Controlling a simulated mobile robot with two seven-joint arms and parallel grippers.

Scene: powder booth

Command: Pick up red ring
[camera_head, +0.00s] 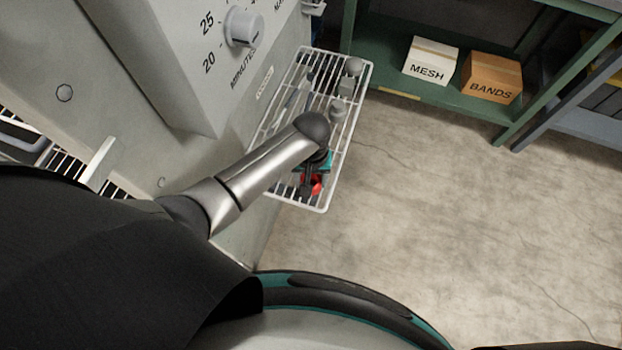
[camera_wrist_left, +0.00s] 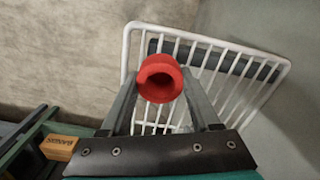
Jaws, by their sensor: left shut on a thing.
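The red ring (camera_wrist_left: 160,78) is between the two fingers of my left gripper (camera_wrist_left: 161,88) in the wrist view, its round opening facing the camera. The gripper is shut on it. In the head view, the red ring (camera_head: 317,184) shows as a small red patch beside my left gripper (camera_head: 311,185), over the near end of the white wire rack (camera_head: 322,209). My arm hides part of it. I cannot tell whether the ring touches the wires. My right gripper is not in view.
Several grey pieces, one a grey knobbed part (camera_head: 352,68), are on the rack's far part. A machine with a dial (camera_head: 243,27) stands left of it. A green shelf (camera_head: 390,88) holds a MESH box (camera_head: 430,62) and a BANDS box (camera_head: 491,78). The concrete floor is clear.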

